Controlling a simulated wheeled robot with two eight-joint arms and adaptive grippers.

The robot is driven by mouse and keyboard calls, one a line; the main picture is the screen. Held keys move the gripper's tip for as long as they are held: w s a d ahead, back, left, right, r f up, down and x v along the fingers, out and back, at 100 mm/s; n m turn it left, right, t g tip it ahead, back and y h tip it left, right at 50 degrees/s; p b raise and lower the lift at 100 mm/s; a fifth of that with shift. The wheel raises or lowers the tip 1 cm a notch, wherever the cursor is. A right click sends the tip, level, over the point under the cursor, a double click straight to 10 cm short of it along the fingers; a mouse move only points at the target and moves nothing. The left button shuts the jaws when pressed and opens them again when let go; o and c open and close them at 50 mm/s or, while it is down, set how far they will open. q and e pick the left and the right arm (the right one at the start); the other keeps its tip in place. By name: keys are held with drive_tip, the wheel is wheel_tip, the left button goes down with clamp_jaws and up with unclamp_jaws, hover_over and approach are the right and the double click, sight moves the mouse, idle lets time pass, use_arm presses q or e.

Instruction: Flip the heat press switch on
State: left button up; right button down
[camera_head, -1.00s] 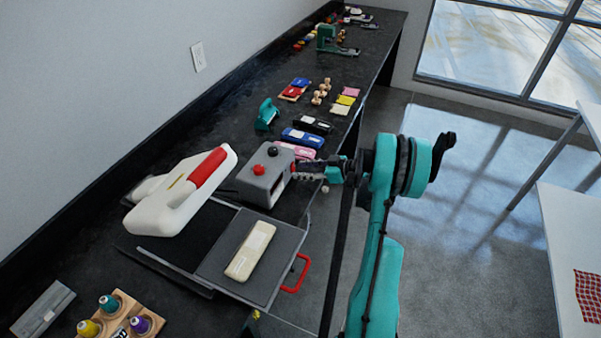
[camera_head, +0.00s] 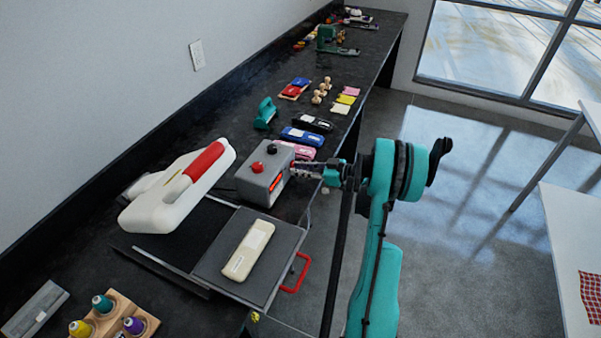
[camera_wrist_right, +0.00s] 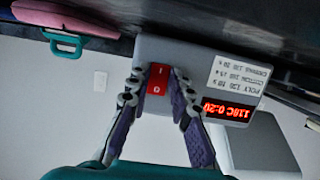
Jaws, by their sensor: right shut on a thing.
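The heat press has a white body with a red handle (camera_head: 206,163) and a grey control box (camera_head: 254,180) with a red and a black knob on top. In the right wrist view, a red rocker switch (camera_wrist_right: 158,79) marked I and O sits on the box's front face. My right gripper (camera_head: 293,173) is at that face, its fingers closed on either side of the switch; it also shows in the right wrist view (camera_wrist_right: 158,92). A lit red display (camera_wrist_right: 228,110) reads about 110C 0:20. The left gripper is not in view.
The grey press plate (camera_head: 218,255) with a red pull handle (camera_head: 297,272) holds a cream item (camera_head: 248,250). Pink and blue items (camera_head: 303,137) lie just beyond the box. A spool rack (camera_head: 137,309) stands at the near left.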

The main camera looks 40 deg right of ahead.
drive_tip(key=shift+f+t+y, duration=0.15)
drive_tip(key=shift+t+y, duration=0.15)
drive_tip(key=shift+t, duration=0.3)
drive_tip(key=c, duration=1.4)
unclamp_jaws()
drive_tip(key=shift+o, duration=0.2)
drive_tip(key=v, duration=1.2)
drive_tip(key=shift+f, duration=0.1)
